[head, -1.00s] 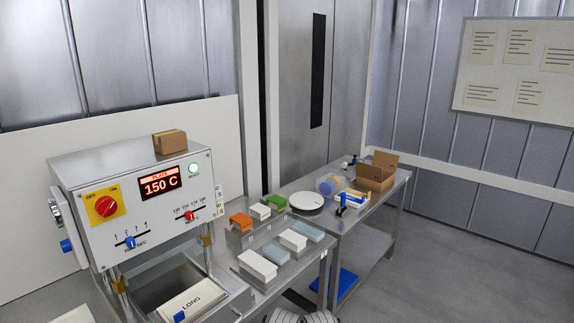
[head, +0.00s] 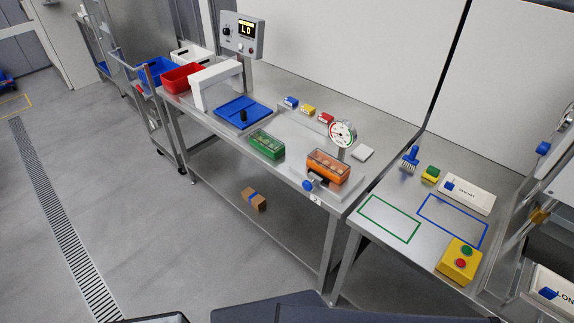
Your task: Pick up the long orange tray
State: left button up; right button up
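The orange tray (head: 327,167) sits on a metal plate near the front right end of the long steel table, with several pale and brown items showing inside. A round dial gauge (head: 342,134) stands just behind it, and a blue knob (head: 308,185) is at the plate's front left. A green tray (head: 267,144) of similar make lies to its left, apart from it. Neither of my grippers is in view, and nothing is seen touching the orange tray.
A separate bench at right holds a yellow button box (head: 459,260). Open floor (head: 190,235) lies in front.

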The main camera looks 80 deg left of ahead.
aim_at(330, 167)
jog(key=u, duration=2.3)
jog(key=z, duration=0.55)
jog(key=j+z, duration=0.4)
jog(key=i+j+z, duration=0.1)
jog(key=z, duration=0.25)
jog(key=j+z, duration=0.4)
jog(key=k+j+z, duration=0.1)
jog(key=j, duration=0.3)
jog(key=k+j+z, duration=0.1)
jog(key=j, duration=0.3)
jog(key=k+j+z, duration=0.1)
jog(key=j, duration=0.3)
jog(key=k+j+z, duration=0.1)
jog(key=j, duration=0.3)
jog(key=k+j+z, duration=0.1)
jog(key=j, duration=0.3)
jog(key=k+j+z, duration=0.1)
jog(key=j, duration=0.25)
jog(key=k+j, duration=0.2)
jog(key=j, duration=0.15)
jog(key=k+j, duration=0.2)
jog(key=j, duration=0.15)
